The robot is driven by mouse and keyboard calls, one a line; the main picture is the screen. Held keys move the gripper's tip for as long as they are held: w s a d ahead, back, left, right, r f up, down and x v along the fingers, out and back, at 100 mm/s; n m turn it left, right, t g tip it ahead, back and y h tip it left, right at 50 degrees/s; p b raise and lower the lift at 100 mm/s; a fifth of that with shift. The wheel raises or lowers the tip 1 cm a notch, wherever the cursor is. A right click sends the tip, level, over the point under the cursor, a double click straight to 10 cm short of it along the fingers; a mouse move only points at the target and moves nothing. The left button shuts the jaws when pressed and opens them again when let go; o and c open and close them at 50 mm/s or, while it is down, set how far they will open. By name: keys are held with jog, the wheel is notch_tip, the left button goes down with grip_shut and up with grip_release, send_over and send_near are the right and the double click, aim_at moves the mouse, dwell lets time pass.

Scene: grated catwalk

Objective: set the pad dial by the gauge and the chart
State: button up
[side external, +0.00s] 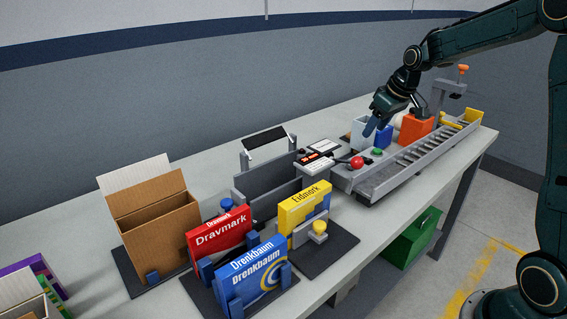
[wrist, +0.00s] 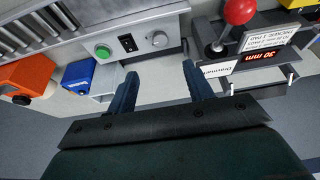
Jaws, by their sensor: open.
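The likely pad dial is a grey round knob (wrist: 158,39) on the grey panel in the wrist view, beside a black switch (wrist: 127,43) and a green button (wrist: 103,51). Its setting is too small to read. The gauge display (wrist: 258,56) glows red, upside down, and appears to read 30 mm; it also shows in the side view (side external: 322,146). A white printed card (wrist: 270,37), perhaps the chart, is beside it; its print is not clearly legible. My gripper (wrist: 162,88) is open and empty, its blue fingers apart and short of the knob. It also shows in the side view (side external: 371,129).
A red ball lever (wrist: 240,12) rises right of the knob. A blue box (wrist: 78,74) and orange box (wrist: 27,75) lie left. A roller conveyor (side external: 420,158) runs along the bench. Red, blue and yellow cartons (side external: 218,236) and an open brown box (side external: 160,225) stand nearer the camera.

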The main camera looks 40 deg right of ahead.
jog(key=shift+f, duration=0.1)
jog(key=shift+x, duration=6.8)
jog(key=shift+w, duration=0.1)
jog(key=shift+c, duration=0.2)
jog(key=c, duration=0.9)
